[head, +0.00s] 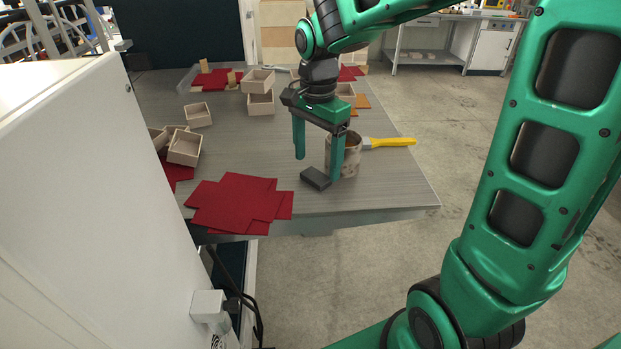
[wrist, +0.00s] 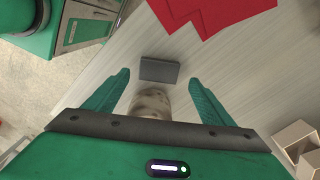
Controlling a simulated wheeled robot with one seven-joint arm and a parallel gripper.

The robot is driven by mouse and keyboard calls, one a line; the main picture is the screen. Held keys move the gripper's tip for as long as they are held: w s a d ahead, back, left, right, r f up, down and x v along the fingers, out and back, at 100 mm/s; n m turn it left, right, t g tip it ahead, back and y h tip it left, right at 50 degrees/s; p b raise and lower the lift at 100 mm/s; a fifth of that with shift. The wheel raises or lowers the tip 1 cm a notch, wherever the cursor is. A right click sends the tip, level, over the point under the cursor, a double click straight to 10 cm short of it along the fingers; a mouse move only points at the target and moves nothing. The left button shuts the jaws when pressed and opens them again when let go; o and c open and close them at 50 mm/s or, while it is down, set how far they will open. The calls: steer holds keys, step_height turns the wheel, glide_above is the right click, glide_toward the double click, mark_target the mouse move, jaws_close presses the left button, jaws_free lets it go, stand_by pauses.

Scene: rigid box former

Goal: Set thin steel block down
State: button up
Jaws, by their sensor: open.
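The thin steel block (head: 316,178) is a small dark grey slab lying on the grey table (head: 400,190) near its front edge. My gripper (head: 318,168) is open, with its two green fingers pointing down and spread apart. In the wrist view the block (wrist: 160,70) lies just beyond the fingertips (wrist: 161,80), and neither finger appears to touch it. No object shows held between the fingers.
A stained can (head: 350,158) with a yellow-handled brush (head: 390,142) stands close behind the right finger. Red cross-shaped sheets (head: 238,203) lie left of the block. Several wooden boxes (head: 184,148) sit farther back and left. A white cabinet (head: 80,200) stands at left.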

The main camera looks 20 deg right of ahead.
mark_target(315, 175)
steer(key=shift+a+f, duration=0.15)
steer(key=shift+f, duration=1.4)
steer(key=c, duration=1.4)
steer(key=shift+c, duration=0.2)
steer(key=shift+r, duration=0.15)
